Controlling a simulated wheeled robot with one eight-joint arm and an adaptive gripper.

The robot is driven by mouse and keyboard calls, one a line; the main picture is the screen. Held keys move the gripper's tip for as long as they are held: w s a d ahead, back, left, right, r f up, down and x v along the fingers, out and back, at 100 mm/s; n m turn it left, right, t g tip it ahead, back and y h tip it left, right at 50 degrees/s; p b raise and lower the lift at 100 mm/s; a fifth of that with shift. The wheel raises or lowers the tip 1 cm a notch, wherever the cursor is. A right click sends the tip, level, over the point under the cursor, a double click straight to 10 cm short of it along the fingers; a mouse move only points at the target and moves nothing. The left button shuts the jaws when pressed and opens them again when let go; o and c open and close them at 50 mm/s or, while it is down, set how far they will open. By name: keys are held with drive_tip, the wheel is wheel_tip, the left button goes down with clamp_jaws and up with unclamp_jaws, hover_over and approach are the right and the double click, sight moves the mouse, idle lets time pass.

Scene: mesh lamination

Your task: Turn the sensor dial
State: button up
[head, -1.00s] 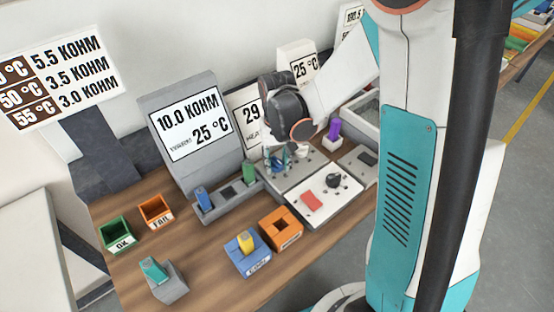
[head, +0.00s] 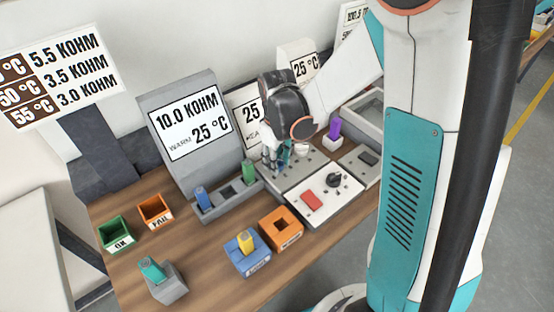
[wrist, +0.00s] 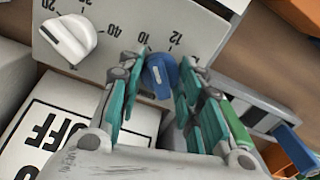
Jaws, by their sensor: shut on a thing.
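A blue dial (wrist: 158,76) with a white mark sits on a grey panel (wrist: 110,42) printed with a scale of numbers, among them 10 and 12. My gripper (wrist: 161,80) has its teal fingers closed around the dial's sides in the wrist view. A white dial (wrist: 68,38) stands to the left on the same panel, near a 40 and a 20. In the head view my gripper (head: 276,160) is low over the grey panel (head: 310,166). The blue dial is mostly hidden there by the gripper.
A large display (head: 190,125) reads 10.0 KOHM and 25 °C. A white panel (head: 342,205) with a red switch and black knob lies in front. Left stand a sensor rack (head: 225,207), a green bin (head: 113,236) and orange boxes. Bare wood (head: 200,265) is clear in front.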

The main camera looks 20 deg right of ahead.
drive_tip(key=shift+n, duration=1)
drive_tip(key=o, duration=1.1)
wheel_tip(320, 180, up, 12)
drive_tip(key=shift+s, duration=0.1)
